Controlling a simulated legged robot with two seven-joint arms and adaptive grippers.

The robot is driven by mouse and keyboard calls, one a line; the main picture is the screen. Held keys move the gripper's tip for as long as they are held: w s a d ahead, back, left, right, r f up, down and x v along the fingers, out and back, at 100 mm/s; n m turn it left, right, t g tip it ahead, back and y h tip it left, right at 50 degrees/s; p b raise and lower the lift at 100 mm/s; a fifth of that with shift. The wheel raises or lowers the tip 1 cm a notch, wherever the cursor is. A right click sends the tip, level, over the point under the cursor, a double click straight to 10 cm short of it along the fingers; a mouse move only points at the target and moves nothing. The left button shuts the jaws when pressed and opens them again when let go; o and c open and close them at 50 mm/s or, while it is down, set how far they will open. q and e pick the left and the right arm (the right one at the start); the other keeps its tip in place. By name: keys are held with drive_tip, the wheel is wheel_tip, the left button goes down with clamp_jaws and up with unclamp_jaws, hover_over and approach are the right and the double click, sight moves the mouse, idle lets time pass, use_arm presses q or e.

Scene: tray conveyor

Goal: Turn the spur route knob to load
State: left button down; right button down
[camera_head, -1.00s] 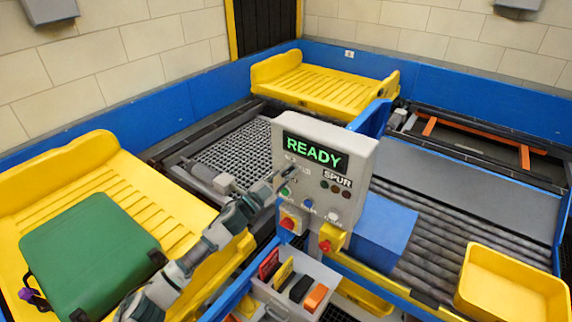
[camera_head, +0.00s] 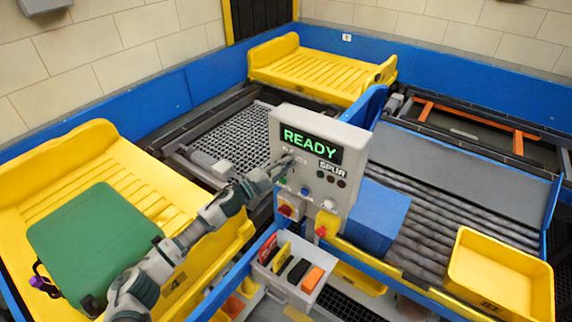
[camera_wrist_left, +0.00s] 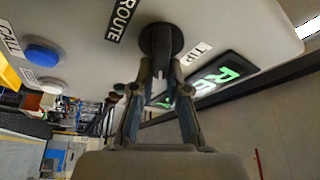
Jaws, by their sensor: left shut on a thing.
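The grey control box (camera_head: 340,178) stands mid-view in the head view, with a green READY display (camera_head: 311,146) and a SPUR label. My left gripper (camera_head: 284,166) is at the left part of its face. In the left wrist view, the black route knob (camera_wrist_left: 160,40) sits between a ROUTE label (camera_wrist_left: 122,17) and a TIP label (camera_wrist_left: 197,52). The fingers of my left gripper (camera_wrist_left: 160,88) are shut on it from both sides. A small white mark shows between the fingers. The knob's setting cannot be told; no load label is readable. My right gripper is out of view.
A blue CALL button (camera_wrist_left: 42,56) is close by on the panel. A parts bin (camera_head: 292,272) stands in front. A green case (camera_head: 95,240) lies on the left yellow tray (camera_head: 190,215); a yellow tote (camera_head: 500,270) is at right.

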use_arm(q)
drive_tip(key=shift+w+a+f, duration=0.1)
drive_tip(key=shift+a+f, duration=0.05)
drive_tip(key=shift+f, duration=0.25)
drive_tip(key=c, duration=1.2)
unclamp_jaws()
drive_tip(key=shift+o, duration=0.2)
drive_tip(key=shift+w, duration=0.15)
drive_tip(key=shift+r, duration=0.2)
drive_tip(key=v, duration=1.2)
drive_tip(key=shift+f, duration=0.1)
